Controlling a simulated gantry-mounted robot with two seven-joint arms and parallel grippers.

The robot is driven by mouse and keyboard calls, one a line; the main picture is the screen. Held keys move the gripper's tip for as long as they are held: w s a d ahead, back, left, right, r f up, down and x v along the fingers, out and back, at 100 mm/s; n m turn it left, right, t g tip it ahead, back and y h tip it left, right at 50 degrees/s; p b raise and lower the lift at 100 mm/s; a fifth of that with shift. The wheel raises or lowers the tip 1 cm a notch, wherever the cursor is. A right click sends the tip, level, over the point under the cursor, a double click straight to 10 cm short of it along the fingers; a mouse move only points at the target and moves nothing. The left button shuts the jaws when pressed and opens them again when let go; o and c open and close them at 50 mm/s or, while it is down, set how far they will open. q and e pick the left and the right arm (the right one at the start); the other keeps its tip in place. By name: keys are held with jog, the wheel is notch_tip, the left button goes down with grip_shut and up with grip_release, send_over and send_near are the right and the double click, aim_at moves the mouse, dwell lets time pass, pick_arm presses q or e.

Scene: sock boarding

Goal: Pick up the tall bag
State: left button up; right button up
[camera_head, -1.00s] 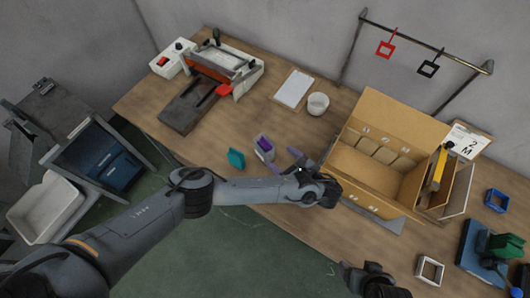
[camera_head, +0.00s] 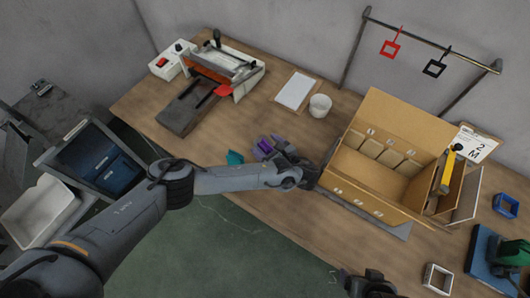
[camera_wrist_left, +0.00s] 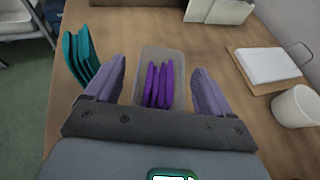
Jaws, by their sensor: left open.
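A pale translucent container or bag (camera_wrist_left: 160,56) with purple pieces (camera_wrist_left: 158,85) in it stands on the table. In the head view the purple pieces (camera_head: 264,146) show close to my left fingertips. My left gripper (camera_head: 268,149) is open, and in the left wrist view its two grey-purple fingers (camera_wrist_left: 157,75) lie on either side of the container, with a gap visible at each side. I cannot tell which item is the tall bag. A teal item (camera_head: 235,157), several upright pieces in the left wrist view (camera_wrist_left: 80,55), stands just left. My right gripper (camera_head: 365,284) is only partly visible at the bottom edge.
A cardboard box (camera_head: 365,195) with compartments stands open at right. A press-like machine (camera_head: 225,70) stands at back left. The table's front edge is close to the teal item.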

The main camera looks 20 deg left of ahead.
pick_arm(q)
jog(key=shift+w+a+f, duration=0.2)
jog(key=shift+w+a, duration=0.05)
jog(key=shift+a, duration=0.2)
jog(key=shift+c, duration=0.5)
jog(key=c, duration=1.2)
